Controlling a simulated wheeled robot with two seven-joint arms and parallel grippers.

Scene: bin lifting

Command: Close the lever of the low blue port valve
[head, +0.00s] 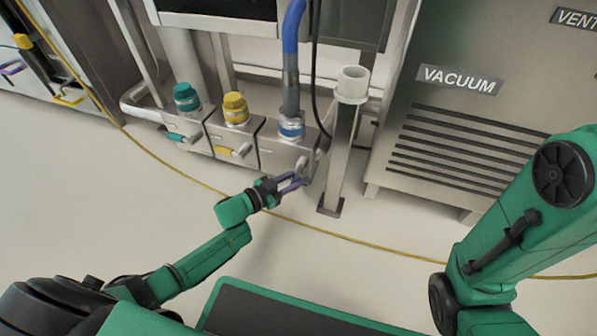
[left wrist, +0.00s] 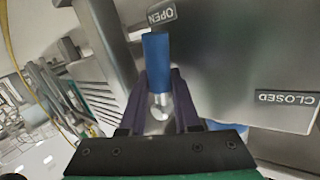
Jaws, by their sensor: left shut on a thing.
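The blue port valve (head: 291,130) is the rightmost of the low steel port blocks, with a blue ring and a blue hose rising from it. My left gripper (head: 297,181) is at the front of this block. In the left wrist view its two dark purple fingers (left wrist: 158,84) are closed around the blue lever handle (left wrist: 157,56). The handle's far end lies just by the OPEN label (left wrist: 161,14). The CLOSED label (left wrist: 286,98) is off to the right, away from the handle. In the head view the gripper mostly hides the lever. My right gripper is outside both views.
Teal (head: 187,98) and yellow (head: 235,109) capped ports stand to the left of the blue one. A steel post with a white cap (head: 352,84) is close on the right. The VACUUM cabinet (head: 470,130) is farther right. A yellow cable (head: 330,232) crosses the open floor.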

